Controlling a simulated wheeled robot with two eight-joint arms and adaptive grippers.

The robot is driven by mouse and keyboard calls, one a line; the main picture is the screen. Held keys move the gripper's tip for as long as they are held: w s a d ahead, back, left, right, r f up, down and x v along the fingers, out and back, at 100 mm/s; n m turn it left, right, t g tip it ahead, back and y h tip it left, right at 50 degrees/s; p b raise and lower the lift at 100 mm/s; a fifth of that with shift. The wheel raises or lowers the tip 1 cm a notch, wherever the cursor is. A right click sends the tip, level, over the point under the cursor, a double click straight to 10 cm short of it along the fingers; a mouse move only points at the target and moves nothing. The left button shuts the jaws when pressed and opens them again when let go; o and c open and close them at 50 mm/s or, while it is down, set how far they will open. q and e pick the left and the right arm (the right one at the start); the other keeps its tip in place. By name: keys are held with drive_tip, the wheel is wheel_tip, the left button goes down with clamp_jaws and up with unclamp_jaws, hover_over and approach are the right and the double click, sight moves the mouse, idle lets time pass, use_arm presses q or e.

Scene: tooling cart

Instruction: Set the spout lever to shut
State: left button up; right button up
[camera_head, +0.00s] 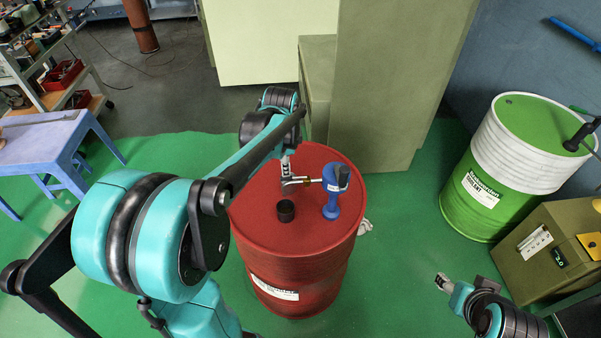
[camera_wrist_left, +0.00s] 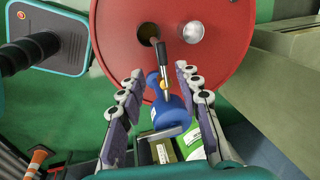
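The spout is a blue fitting (camera_head: 332,192) on top of the red drum (camera_head: 264,180); its blue body also shows in the left wrist view (camera_wrist_left: 177,106). A thin metal rod with a dark end (camera_wrist_left: 164,72), apparently the lever, extends from it in the wrist view. In the head view a metal rod with a brass part (camera_head: 307,181) reaches from the spout toward my left gripper (camera_head: 288,175). In the wrist view my left gripper (camera_wrist_left: 160,80) is open, fingers on either side of the rod and blue body, with no clear contact. My right gripper (camera_head: 446,283) is low at right, away from the drum.
A silver cap (camera_wrist_left: 193,32) shows there in the wrist view. Olive cabinets (camera_head: 385,90) stand close behind. A green-and-white drum (camera_head: 515,160) and a control box (camera_head: 548,250) are at right. Green floor lies between.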

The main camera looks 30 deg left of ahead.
sight(285, 179)
use_arm(q)
drive_tip(key=shift+m, duration=0.4)
drive_tip(key=x, duration=0.8)
drive_tip(key=shift+w+a+b, duration=0.2)
drive_tip(key=shift+a+b, duration=0.05)
drive_tip(key=shift+b, duration=0.15)
clamp_jaws()
